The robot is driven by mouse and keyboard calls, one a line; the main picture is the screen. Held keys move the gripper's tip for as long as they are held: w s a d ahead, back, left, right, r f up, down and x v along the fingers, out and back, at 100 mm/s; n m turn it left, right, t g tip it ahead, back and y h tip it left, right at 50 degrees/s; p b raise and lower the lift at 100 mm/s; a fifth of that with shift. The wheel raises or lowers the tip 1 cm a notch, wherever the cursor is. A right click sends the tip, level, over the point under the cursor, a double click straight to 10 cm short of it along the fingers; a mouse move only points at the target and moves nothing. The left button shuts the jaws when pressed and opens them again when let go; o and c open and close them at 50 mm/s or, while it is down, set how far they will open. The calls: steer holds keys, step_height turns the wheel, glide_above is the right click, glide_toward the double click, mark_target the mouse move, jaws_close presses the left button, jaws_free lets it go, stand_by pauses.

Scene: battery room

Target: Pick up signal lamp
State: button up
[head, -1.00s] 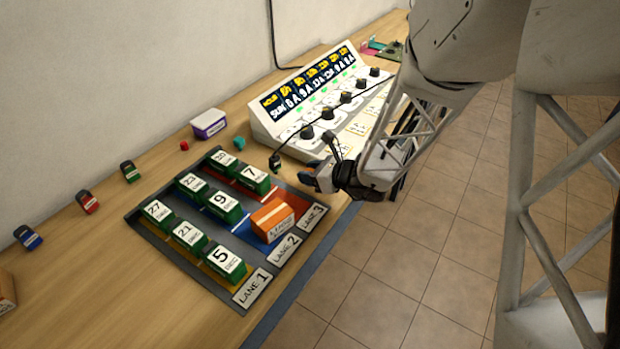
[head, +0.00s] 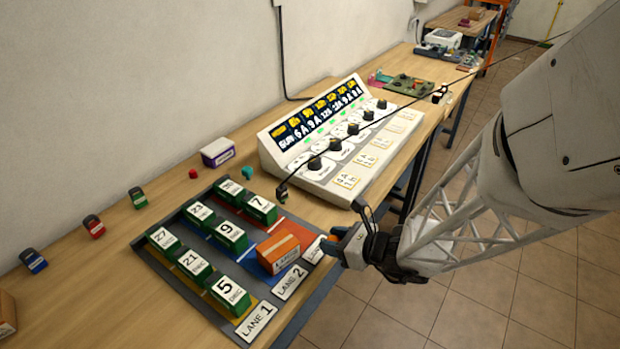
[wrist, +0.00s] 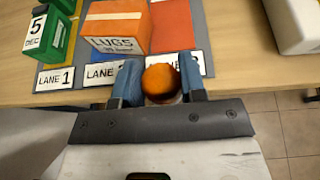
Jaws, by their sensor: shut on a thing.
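The signal lamp (wrist: 161,82), with a round orange dome, sits between the two blue fingers of my gripper (wrist: 160,84) in the wrist view. The fingers are shut on it from both sides. Its lower part is hidden by the gripper.
A lane board (head: 232,318) holds several green numbered blocks and an orange LUGS box (head: 280,251). A sloped control panel (head: 325,180) with knobs stands behind. A black plug (head: 282,193) hangs from a cable. Tiled floor lies open at right.

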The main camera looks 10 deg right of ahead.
steer(key=shift+s, duration=0.85)
steer(key=shift+r, duration=0.15)
